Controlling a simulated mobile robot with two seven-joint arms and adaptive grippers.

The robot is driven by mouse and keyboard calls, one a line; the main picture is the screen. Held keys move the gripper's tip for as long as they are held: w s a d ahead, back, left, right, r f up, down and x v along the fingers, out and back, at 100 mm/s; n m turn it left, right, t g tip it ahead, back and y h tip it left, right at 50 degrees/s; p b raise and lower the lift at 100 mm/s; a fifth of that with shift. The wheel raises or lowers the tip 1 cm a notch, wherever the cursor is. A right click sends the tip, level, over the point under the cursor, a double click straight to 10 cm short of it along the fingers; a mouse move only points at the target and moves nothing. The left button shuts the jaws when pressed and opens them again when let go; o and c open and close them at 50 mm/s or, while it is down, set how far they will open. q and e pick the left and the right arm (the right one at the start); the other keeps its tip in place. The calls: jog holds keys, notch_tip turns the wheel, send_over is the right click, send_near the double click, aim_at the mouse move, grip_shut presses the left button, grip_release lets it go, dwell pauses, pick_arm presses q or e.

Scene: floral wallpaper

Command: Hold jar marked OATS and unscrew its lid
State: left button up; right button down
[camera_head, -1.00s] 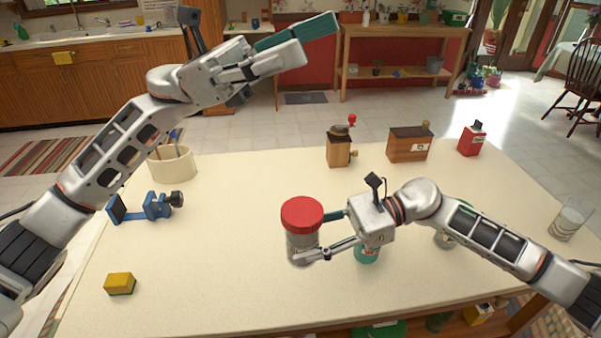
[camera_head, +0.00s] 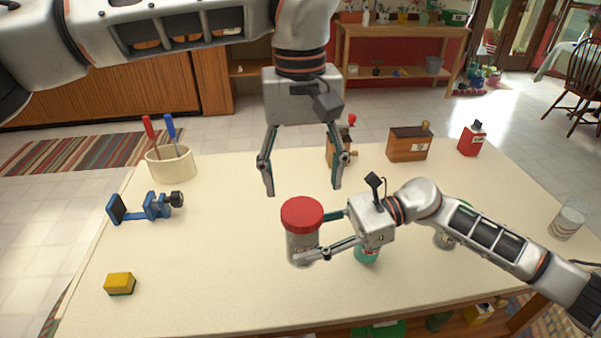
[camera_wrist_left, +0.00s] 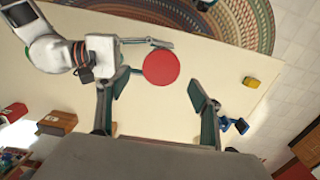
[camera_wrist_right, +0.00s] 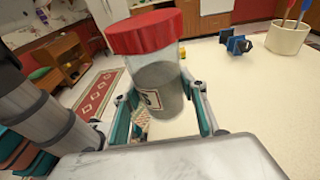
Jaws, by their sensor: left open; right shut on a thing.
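A clear jar (camera_head: 301,248) with grey contents and a red lid (camera_head: 302,214) is held upright at the middle of the table. My right gripper (camera_head: 312,241) is shut on its body from the right. In the right wrist view the jar (camera_wrist_right: 158,85) stands between the fingers, with part of a label showing; its full word cannot be read. My left gripper (camera_head: 302,188) is open and empty, pointing down above and behind the jar. In the left wrist view the red lid (camera_wrist_left: 161,67) lies beyond and between the open fingers, apart from them.
On the table stand a blue clamp-like tool (camera_head: 150,206), a yellow sponge (camera_head: 120,283), a crock with tools (camera_head: 171,164), a wooden box (camera_head: 409,144), a red tin (camera_head: 470,140) and a glass (camera_head: 569,219). A grinder is partly behind my left gripper.

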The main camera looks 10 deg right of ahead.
aim_at(300, 209)
pick_arm(q)
jog(key=shift+w+a+f, duration=0.15)
jog(key=shift+w+a, duration=0.05)
jog(key=shift+f, duration=3.85)
